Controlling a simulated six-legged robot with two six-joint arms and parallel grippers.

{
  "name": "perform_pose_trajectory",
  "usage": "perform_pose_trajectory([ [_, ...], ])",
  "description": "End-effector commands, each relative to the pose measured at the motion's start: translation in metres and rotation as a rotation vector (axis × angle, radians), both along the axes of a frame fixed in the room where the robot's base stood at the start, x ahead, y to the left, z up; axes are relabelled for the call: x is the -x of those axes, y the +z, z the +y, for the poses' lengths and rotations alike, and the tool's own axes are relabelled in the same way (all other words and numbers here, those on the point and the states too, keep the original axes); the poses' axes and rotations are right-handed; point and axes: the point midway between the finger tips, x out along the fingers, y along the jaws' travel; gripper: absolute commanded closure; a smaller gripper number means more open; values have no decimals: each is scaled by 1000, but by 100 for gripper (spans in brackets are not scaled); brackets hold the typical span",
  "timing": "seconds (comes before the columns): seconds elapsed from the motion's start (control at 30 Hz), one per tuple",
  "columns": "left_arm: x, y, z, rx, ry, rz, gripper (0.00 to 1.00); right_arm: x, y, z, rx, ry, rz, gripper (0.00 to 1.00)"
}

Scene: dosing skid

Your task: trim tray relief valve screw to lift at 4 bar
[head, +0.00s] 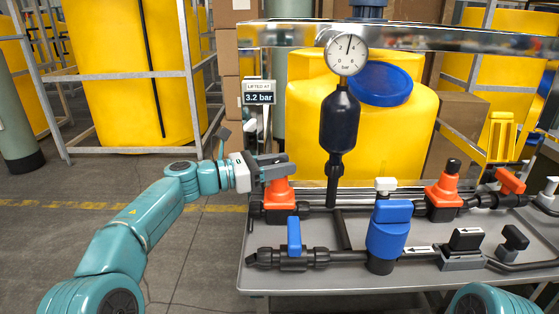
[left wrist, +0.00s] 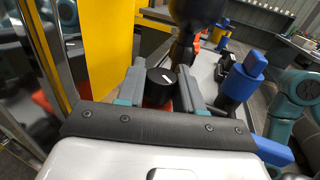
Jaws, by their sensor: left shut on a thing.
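The left relief valve (head: 279,191) has an orange body and stands on the tray (head: 300,232) pipework at the left end. My left gripper (head: 272,166) is over its top. In the left wrist view the two fingers (left wrist: 160,92) are closed around the valve's black round screw knob (left wrist: 157,77), which has a white pointer mark on top. In the head view the fingers hide the knob. A small display (head: 258,93) reads "LIFTED AT 3.2 bar". The round pressure gauge (head: 346,54) has its needle pointing nearly straight up. My right gripper is not in view.
A black damper vessel (head: 339,120) rises right of the gripper. A blue-handled valve (head: 294,237) and a blue valve body (head: 388,235) stand in front. A second orange valve (head: 443,192) is farther right. Open floor lies left of the tray.

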Motion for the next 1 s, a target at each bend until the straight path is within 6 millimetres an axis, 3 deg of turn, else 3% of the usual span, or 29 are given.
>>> perform_pose_trajectory([
  [0.2, 0, -4, -1, -5, -3, 5, 94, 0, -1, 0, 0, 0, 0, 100],
  [0.23, 0, -4, -1, -5, -3, 5, 57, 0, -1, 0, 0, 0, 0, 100],
  [0.27, 0, -4, -1, -5, -3, 5, 48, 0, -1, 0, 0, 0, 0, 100],
  [0.3, 0, -4, 0, -4, -2, 5, 45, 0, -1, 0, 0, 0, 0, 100],
  [0.67, 2, -1, 7, -1, 1, 3, 45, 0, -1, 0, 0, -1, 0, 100],
  [0.77, 8, -1, 23, -1, 2, 3, 45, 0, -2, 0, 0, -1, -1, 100],
  [1.0, 29, -1, 83, -2, 4, 4, 45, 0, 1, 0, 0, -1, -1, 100],
])
